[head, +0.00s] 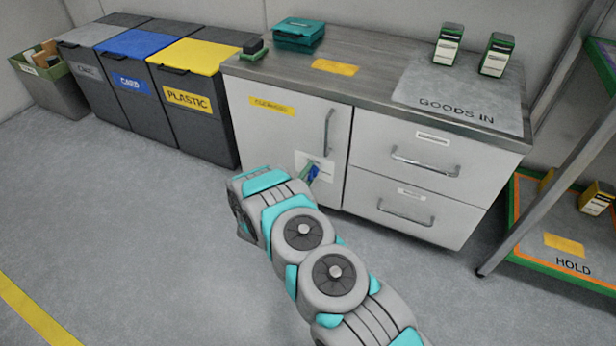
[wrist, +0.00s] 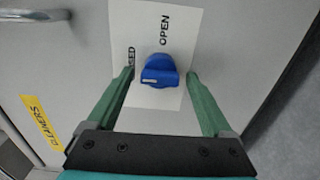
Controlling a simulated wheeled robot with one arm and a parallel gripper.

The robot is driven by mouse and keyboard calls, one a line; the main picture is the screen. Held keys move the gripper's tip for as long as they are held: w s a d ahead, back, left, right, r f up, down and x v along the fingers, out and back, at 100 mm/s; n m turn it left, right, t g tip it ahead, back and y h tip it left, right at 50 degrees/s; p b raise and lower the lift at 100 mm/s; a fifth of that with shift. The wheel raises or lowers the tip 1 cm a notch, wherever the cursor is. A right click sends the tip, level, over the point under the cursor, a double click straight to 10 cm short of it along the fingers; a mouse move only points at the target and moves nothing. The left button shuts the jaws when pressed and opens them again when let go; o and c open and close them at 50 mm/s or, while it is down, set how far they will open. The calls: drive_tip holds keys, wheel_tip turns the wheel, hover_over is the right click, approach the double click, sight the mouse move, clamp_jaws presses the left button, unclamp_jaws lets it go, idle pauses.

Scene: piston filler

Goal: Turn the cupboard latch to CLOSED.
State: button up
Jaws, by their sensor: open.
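The cupboard latch is a blue knob (wrist: 158,70) with a short white mark on its lower left face. It is mounted on a white card (wrist: 172,15) printed OPEN, with a second word ending in "SED" at its left, partly hidden by a finger. My gripper (wrist: 159,76) is open, with one green finger on each side of the knob. I cannot tell whether either finger touches it. In the head view the knob (head: 314,172) shows low on the cupboard door (head: 290,125), which is shut, and my gripper (head: 308,174) is at it.
The door handle (head: 328,132) stands out above the latch. Two drawers with bar handles (head: 425,165) are to the right. PLASTIC (head: 190,105) and CARD bins (head: 135,80) stand left of the cabinet. The floor in front is clear.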

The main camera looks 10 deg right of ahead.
drive_tip(key=shift+s+a, duration=0.1)
drive_tip(key=v, duration=0.7)
drive_tip(key=shift+s, duration=0.2)
drive_tip(key=shift+a, duration=0.15)
